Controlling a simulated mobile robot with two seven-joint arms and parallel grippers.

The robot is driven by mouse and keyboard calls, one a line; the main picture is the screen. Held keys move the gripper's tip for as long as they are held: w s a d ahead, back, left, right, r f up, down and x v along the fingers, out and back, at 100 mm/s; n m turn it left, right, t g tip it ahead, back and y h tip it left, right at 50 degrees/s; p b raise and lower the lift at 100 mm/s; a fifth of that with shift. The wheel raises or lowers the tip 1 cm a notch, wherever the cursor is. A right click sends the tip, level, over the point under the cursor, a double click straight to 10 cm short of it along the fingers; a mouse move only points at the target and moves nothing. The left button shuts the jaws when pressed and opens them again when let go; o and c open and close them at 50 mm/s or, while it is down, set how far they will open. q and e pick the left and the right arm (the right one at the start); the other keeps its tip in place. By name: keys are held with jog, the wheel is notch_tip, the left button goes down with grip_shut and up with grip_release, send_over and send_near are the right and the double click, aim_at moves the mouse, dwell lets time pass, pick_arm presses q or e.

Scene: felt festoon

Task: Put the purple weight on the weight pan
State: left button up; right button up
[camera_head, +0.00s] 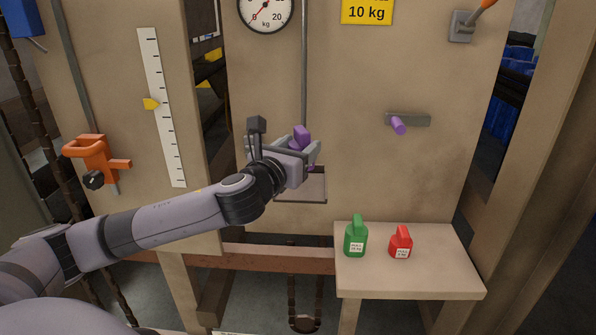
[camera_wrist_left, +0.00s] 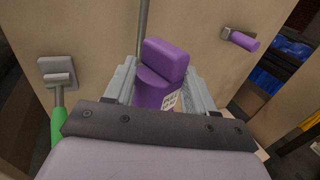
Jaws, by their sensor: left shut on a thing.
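The purple weight (camera_head: 302,135) is held between the fingers of my left gripper (camera_head: 298,156). In the left wrist view the purple weight (camera_wrist_left: 162,72) stands between the two grey fingers (camera_wrist_left: 164,88), with part of a white label showing. The weight pan (camera_head: 316,188) hangs at the end of a thin rod in front of the beige board. My left gripper and the weight are in front of and above the pan and hide part of it. I cannot tell how far the weight is from the pan. My right gripper is not in view.
A green weight (camera_head: 356,241) and a red weight (camera_head: 400,244) stand on a small table (camera_head: 440,262) at the right. A purple peg (camera_head: 398,125) sticks out of the board. A dial (camera_head: 265,12) and a yellow 10 kg sign (camera_head: 367,10) are above. An orange clamp (camera_head: 92,158) is at left.

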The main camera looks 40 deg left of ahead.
pick_arm(q)
jog(key=shift+f+b, duration=0.45)
jog(key=shift+f, duration=1.55)
jog(key=shift+f, duration=0.2)
jog(key=o, duration=1.5)
jog(key=shift+c, duration=0.2)
jog(key=shift+r, duration=0.1)
jog(key=shift+s, duration=0.1)
